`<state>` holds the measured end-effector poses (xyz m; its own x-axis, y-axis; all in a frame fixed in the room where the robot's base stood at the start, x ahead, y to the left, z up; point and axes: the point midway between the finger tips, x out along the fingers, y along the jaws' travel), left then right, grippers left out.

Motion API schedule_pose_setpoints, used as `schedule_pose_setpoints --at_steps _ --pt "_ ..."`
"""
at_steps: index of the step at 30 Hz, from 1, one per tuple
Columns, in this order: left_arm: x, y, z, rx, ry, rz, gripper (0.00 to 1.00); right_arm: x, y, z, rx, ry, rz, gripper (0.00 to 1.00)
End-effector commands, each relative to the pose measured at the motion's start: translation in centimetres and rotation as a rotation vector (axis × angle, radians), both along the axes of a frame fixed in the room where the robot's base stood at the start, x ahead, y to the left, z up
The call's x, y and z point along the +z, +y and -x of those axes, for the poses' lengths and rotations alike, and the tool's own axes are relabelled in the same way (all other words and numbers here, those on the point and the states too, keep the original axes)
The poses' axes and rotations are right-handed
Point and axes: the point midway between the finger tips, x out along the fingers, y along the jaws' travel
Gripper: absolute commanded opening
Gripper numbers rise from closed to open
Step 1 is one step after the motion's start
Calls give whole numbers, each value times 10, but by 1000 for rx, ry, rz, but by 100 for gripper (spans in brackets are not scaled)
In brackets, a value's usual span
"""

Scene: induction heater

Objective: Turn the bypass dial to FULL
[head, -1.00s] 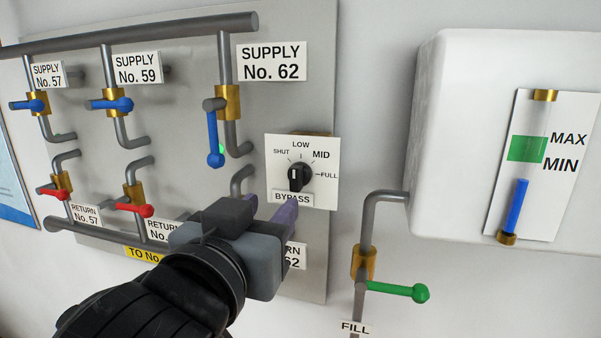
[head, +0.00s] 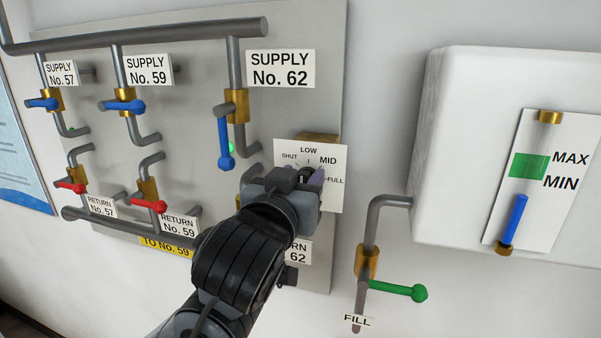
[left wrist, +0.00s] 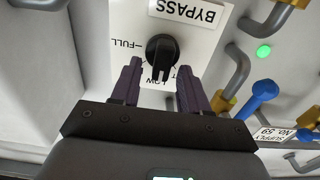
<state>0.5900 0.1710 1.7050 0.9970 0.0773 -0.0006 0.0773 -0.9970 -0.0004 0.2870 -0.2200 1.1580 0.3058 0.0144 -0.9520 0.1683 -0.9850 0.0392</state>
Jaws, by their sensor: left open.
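The bypass dial (head: 307,174) is a black knob on a white plate (head: 333,198) marked SHUT, LOW, MID and FULL. My gripper hides most of it in the head view. In the left wrist view the dial (left wrist: 162,48) shows upside down, with its ridge pointing roughly toward LOW; FULL is at its left. My left gripper (head: 300,177) is open in front of the plate. In the left wrist view its purple fingers (left wrist: 158,68) stand apart, to either side of the knob. I cannot tell whether they touch it. My right gripper is not in view.
The SUPPLY No. 62 valve with its blue handle (head: 225,145) is just left of the plate. Pipes and red-handled return valves (head: 150,206) lie farther left. A green-handled FILL valve (head: 400,291) and a white tank (head: 465,130) are at the right.

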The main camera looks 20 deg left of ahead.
Motion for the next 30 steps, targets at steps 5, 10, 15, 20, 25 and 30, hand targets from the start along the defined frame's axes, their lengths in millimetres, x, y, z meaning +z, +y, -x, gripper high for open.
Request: schedule_pose_setpoints --at_steps 5,10,15,20,25,30 --pt "0 0 -2 0 -1 1 45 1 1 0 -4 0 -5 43" --pt "0 0 -2 0 -1 1 39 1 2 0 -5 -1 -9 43" --pt "0 0 -1 0 -1 1 12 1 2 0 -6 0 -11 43" --pt "0 0 -1 0 -1 1 0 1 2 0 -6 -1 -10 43" --pt "0 0 -1 0 0 -7 0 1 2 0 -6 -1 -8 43" --pt "0 0 -1 0 3 -50 0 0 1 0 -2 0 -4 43"
